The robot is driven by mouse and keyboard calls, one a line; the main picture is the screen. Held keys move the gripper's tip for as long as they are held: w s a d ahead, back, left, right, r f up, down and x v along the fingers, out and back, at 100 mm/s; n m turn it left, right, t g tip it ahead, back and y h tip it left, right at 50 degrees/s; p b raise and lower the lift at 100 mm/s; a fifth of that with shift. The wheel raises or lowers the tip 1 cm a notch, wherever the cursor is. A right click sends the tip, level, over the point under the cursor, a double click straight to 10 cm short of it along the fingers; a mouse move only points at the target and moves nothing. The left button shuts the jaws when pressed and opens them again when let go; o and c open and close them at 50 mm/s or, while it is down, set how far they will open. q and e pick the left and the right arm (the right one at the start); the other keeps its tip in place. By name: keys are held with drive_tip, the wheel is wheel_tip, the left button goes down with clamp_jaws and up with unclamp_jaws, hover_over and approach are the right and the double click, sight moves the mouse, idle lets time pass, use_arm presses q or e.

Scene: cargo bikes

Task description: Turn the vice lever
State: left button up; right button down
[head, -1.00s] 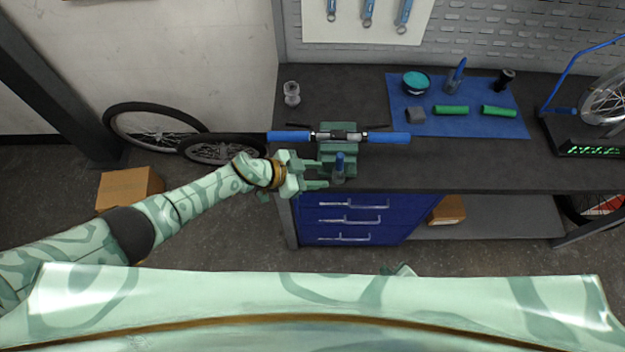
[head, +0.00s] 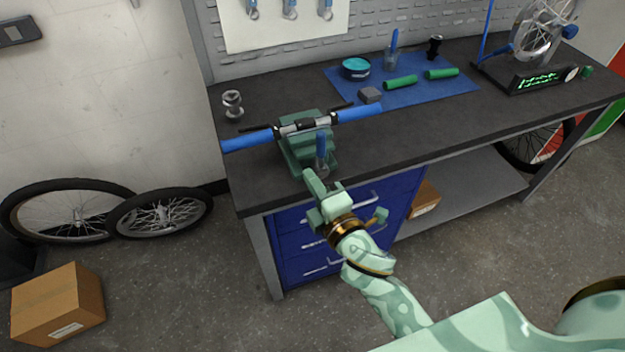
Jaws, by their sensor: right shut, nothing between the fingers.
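The green vice (head: 297,157) stands at the front edge of the dark workbench and holds a handlebar (head: 304,126) with blue ends. The vice lever (head: 322,146) has a blue grip and points upright at the front of the vice. My right gripper (head: 313,181) comes from the lower right and is shut and empty. Its fingertips are just below and in front of the lever's base, close to the vice; I cannot tell whether they touch. My left gripper is out of view.
Blue drawers (head: 300,243) sit under the bench (head: 400,150), below my right gripper. A blue mat (head: 432,97) with green grips, a tin and tools lies to the right. A metal part (head: 233,104) stands left. Wheels (head: 160,212) and a cardboard box (head: 58,302) are on the floor at left.

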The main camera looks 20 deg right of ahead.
sight(318, 146)
drive_tip(key=w+d, duration=0.2)
drive_tip(key=w, duration=0.5)
drive_tip(key=shift+d, duration=0.35)
drive_tip(key=shift+w, duration=0.1)
drive_tip(key=shift+d+r+m+p, duration=0.25)
drive_tip(key=shift+d+m+p, duration=0.15)
drive_tip(key=shift+p, duration=0.1)
drive_tip(key=shift+d+m, duration=0.3)
drive_tip(key=shift+m, duration=0.2)
drive_tip(key=shift+d, duration=0.1)
